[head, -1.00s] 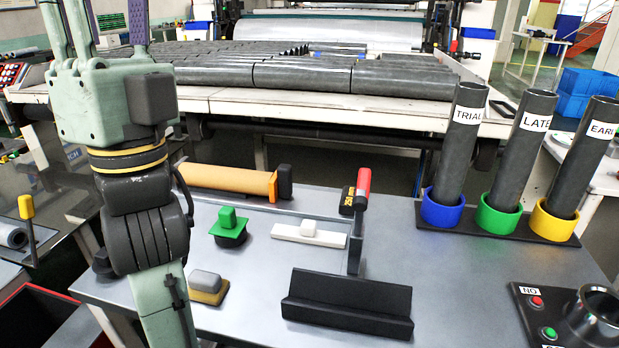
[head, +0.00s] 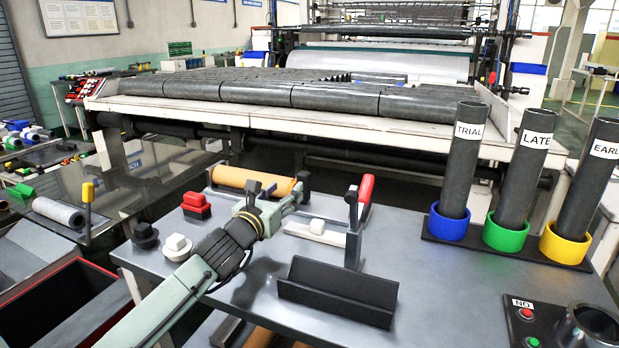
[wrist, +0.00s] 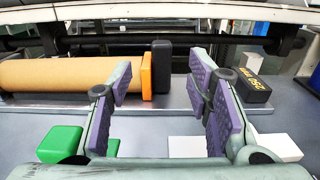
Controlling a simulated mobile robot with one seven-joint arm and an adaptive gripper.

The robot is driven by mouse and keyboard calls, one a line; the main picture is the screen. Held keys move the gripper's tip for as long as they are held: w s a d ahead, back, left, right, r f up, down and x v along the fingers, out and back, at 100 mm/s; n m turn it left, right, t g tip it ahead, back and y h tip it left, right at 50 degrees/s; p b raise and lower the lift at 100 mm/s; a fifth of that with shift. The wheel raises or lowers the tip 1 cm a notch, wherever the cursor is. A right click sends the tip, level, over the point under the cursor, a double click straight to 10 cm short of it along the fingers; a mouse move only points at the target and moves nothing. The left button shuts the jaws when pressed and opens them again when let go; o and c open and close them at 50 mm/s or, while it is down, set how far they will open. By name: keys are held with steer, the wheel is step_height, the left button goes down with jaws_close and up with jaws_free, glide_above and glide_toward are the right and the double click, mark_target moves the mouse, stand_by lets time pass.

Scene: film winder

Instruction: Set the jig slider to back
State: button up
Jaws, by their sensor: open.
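The jig on the grey bench holds an orange-brown roll (head: 240,178) lying along a low rail, with a black upright block (wrist: 161,67) at its right end. A white bar with a white knob (head: 317,227) lies in front; its white surface (wrist: 278,147) also shows in the wrist view. I cannot tell for sure which part is the slider. My gripper (head: 299,188) is low over the bench by the roll's right end. In the wrist view my gripper (wrist: 161,72) is open and empty, with the black block beyond and between the fingers.
A black trough (head: 337,290) lies in front. A red block (head: 196,205) and two small knobs are left; the wrist view shows a green block (wrist: 60,143). Labelled tubes (head: 460,160) stand right.

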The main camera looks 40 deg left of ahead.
mark_target(301, 176)
steer(key=p+x, duration=0.2)
steer(key=x, duration=0.7)
steer(key=shift+d+r, duration=0.15)
steer(key=shift+w+p, duration=0.3)
steer(key=shift+w, duration=0.25)
steer(key=shift+c, duration=0.5)
jaws_close()
